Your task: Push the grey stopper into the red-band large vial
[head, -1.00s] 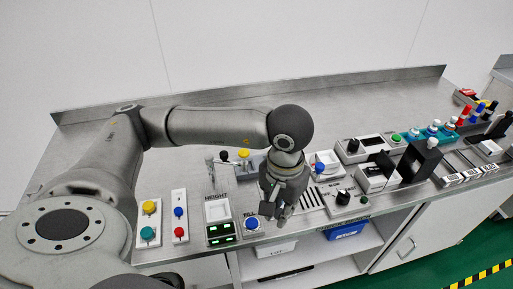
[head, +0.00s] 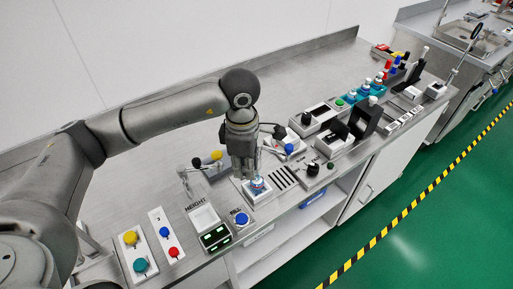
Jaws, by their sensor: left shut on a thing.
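My left gripper (head: 250,172) points down over a small white plate at the bench's front edge. It is shut on a small clear, bluish vial (head: 258,187), which stands at or just above the plate; I cannot tell whether it touches. The fingers hide part of the vial. I cannot make out a red band on it. I cannot pick out the grey stopper. My right gripper is not in view.
A blue FILL button (head: 241,218) and a HEIGHT panel (head: 214,236) with green digits sit left of the plate. A slotted strip (head: 283,177) and a black-knob box (head: 313,170) sit right. Further right stand a black upright block (head: 366,117) and a teal rack (head: 370,91).

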